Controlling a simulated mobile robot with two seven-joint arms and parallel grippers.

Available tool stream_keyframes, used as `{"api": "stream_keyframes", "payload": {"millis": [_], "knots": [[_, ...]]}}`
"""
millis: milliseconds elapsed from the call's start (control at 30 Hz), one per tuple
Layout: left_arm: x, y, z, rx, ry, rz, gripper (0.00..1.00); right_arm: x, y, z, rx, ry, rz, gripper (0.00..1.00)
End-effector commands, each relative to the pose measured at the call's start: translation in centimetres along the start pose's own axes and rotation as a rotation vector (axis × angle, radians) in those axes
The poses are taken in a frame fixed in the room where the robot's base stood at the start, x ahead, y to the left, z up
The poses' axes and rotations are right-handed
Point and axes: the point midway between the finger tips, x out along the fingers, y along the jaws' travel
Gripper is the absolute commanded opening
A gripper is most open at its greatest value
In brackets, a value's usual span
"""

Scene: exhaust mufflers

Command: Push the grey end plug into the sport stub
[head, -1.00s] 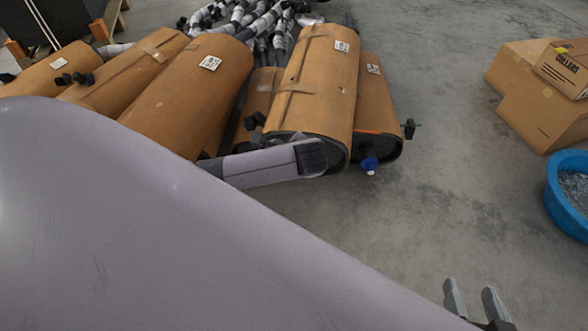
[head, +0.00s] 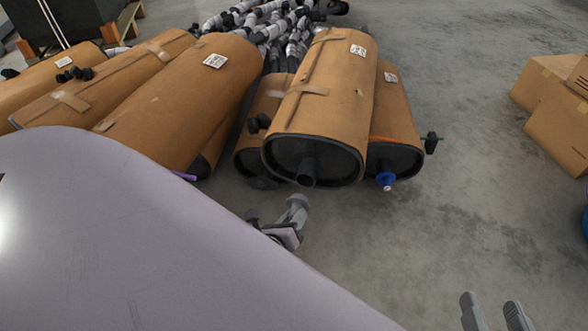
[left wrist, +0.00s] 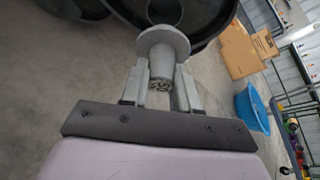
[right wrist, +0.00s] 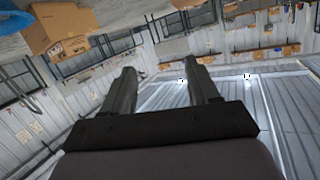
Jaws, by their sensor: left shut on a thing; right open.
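The grey end plug (left wrist: 163,45), a round flange with a narrower body, is held between the fingers of my left gripper (left wrist: 161,80). In the head view the plug (head: 297,203) and left gripper (head: 285,222) are just in front of a tan muffler (head: 325,95). That muffler's dark end has a short stub (head: 307,171), which I take as the sport stub. In the left wrist view the stub (left wrist: 164,11) is beyond the flange, roughly in line; whether they touch I cannot tell. My right gripper (head: 495,312) is open and empty, low at the right.
A muffler with a blue plug (head: 386,180) lies to the right, and more tan mufflers (head: 185,100) lie to the left. Cardboard boxes (head: 555,115) stand at the far right. The grey floor (head: 450,220) between is clear. My own arm covers the lower left.

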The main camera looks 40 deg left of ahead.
Motion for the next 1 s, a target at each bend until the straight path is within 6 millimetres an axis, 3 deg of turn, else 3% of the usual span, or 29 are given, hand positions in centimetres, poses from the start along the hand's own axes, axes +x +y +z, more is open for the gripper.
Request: {"api": "stream_keyframes", "payload": {"millis": [33,333,800,1000], "knots": [[-0.6,0.1,-1.1,0.003,0.020,0.001,0.00,0.0,0.0,0.0,0.000,0.000,0.000,0.60],[-0.1,0.1,-1.0,0.003,0.019,0.001,0.00,0.0,0.1,0.1,-0.006,0.004,0.003,0.60],[4.0,0.1,1.1,0.003,0.010,0.001,0.00,-0.4,0.5,0.2,-0.051,0.033,0.024,0.60],[4.9,0.1,1.5,0.002,0.010,0.002,0.00,-0.6,0.6,0.0,-0.075,0.045,0.028,0.60]]}}
